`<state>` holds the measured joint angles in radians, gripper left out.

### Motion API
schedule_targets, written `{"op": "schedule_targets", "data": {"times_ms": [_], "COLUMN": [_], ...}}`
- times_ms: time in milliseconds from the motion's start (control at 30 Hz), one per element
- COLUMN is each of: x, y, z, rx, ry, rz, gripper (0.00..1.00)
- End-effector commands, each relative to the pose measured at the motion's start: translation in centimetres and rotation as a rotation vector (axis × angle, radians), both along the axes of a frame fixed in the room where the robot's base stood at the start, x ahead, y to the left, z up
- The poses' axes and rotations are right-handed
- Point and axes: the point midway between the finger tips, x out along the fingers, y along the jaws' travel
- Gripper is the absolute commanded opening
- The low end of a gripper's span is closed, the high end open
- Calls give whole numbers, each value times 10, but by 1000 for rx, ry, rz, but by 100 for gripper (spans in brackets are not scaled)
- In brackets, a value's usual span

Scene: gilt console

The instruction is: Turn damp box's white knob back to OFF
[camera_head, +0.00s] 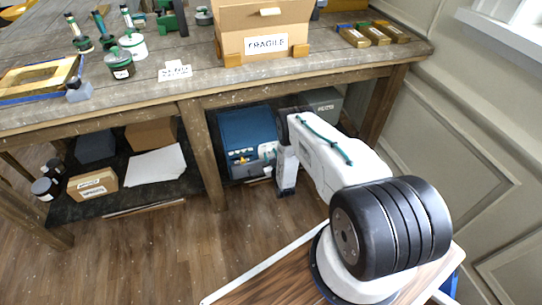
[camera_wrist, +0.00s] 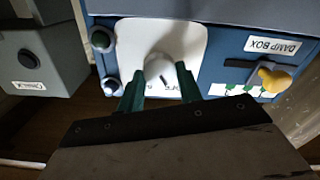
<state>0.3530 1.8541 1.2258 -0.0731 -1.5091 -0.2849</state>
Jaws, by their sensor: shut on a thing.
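The damp box (camera_head: 245,133) is a blue box on the shelf under the workbench. In the wrist view its blue front (camera_wrist: 225,45) carries a "DAMP BOX" label (camera_wrist: 273,45) that appears upside down. The white knob (camera_wrist: 160,72) sits on a white panel (camera_wrist: 143,33) on that front, with a dark mark on it. My gripper (camera_wrist: 160,85) has its two green fingers on either side of the knob and is shut on it. The lettering on the panel around the knob is partly hidden by the fingers. In the head view my arm hides the knob.
A yellow knob (camera_wrist: 274,78) is on the same front, right of the white one. A grey box (camera_wrist: 38,62) stands close at left in the wrist view. The table leg (camera_head: 203,150) is just left of the damp box. A cardboard FRAGILE box (camera_head: 262,35) stands on the bench.

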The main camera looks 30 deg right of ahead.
Motion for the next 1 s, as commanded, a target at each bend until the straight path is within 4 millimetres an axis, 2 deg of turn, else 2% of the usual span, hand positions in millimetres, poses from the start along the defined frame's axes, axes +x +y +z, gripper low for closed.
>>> {"op": "schedule_targets", "data": {"times_ms": [300,700,733,800,1000], "x": [0,0,0,0,0], "y": [0,0,0,0,0], "z": [0,0,0,0,0], "rx": [-68,-73,-73,-73,-72], "ry": [19,21,21,21,21], "rz": [-2,-1,-1,-1,0], "gripper": [12,12,41,57,57]}}
